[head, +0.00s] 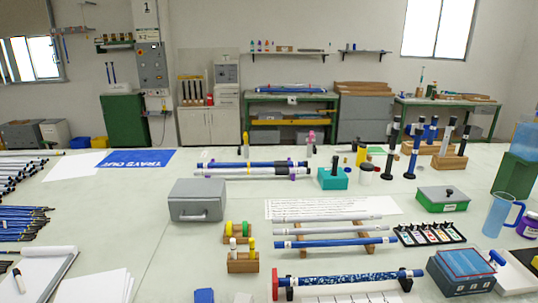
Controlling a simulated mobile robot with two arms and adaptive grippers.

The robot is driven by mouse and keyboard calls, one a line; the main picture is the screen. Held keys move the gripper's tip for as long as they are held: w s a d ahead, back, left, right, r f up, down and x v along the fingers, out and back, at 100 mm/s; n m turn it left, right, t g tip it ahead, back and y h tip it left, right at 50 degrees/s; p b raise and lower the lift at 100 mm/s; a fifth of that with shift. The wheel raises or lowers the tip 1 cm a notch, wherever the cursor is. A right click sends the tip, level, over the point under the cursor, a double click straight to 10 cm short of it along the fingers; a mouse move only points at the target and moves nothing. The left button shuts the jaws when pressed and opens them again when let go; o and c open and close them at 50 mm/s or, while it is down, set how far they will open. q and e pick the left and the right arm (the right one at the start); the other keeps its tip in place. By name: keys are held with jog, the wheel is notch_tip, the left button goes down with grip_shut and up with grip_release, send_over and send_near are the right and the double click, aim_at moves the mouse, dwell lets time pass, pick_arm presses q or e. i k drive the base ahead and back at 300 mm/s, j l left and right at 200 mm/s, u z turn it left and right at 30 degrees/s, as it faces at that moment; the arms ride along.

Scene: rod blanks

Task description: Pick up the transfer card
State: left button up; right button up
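No object in the head view is plainly labelled as the transfer card. A white printed sheet (290,208) lies flat on the table behind the rod rack, its text too small to read. Plain white sheets (95,288) lie at the front left, beside an open notepad (45,262) with a marker on it. A blue sheet reading "TRAYS OUT" (136,159) lies at the back left on white paper (72,167). Neither of my grippers shows in this view.
Rods lie on a wooden rack (363,240) at centre right. A grey box (198,202), a green box (442,199), a blue box (460,272) and a blue jug (497,214) stand around. Several rods crowd the left edge. The table (190,260) is clear at centre left.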

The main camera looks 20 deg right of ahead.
aim_at(425, 225)
jog(key=l+z, duration=0.3)
jog(key=z, duration=0.2)
jog(key=i+l+z, duration=0.15)
jog(key=z, duration=0.3)
jog(key=i+l+z, duration=0.15)
jog(key=l+z, duration=0.15)
jog(key=z, duration=0.2)
